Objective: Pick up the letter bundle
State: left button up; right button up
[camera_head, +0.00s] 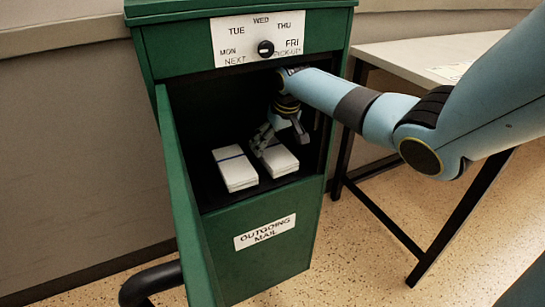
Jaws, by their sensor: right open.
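Two white letter bundles lie side by side on the floor of the dark compartment in the green mail cabinet (262,250). The left bundle (238,173) has a blue band across it. The right bundle (281,163) is partly covered by my right gripper (281,146). My right gripper is open, pointing down inside the compartment, over the far end of the right bundle. Its fingers hold nothing that I can see. I cannot tell whether its left finger touches the bundle. My left gripper is not in view.
The cabinet door (186,205) stands open at the left. A dial plate (258,38) is above the compartment opening, and my right arm passes just below it. A white-topped table (425,55) with dark legs stands at the right. Speckled floor lies in front.

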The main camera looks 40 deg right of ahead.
aim_at(273, 150)
jog(key=shift+w+d+f, duration=0.1)
jog(key=shift+w+f, duration=0.1)
jog(key=shift+w, duration=0.15)
jog(key=b+x, duration=0.2)
jog(key=x, duration=0.2)
jog(key=shift+f+b, duration=0.2)
jog(key=shift+b, duration=0.2)
jog(key=shift+f, duration=0.2)
jog(key=shift+w+r, duration=0.1)
jog(key=c, duration=1.1)
jog(key=shift+r, duration=0.1)
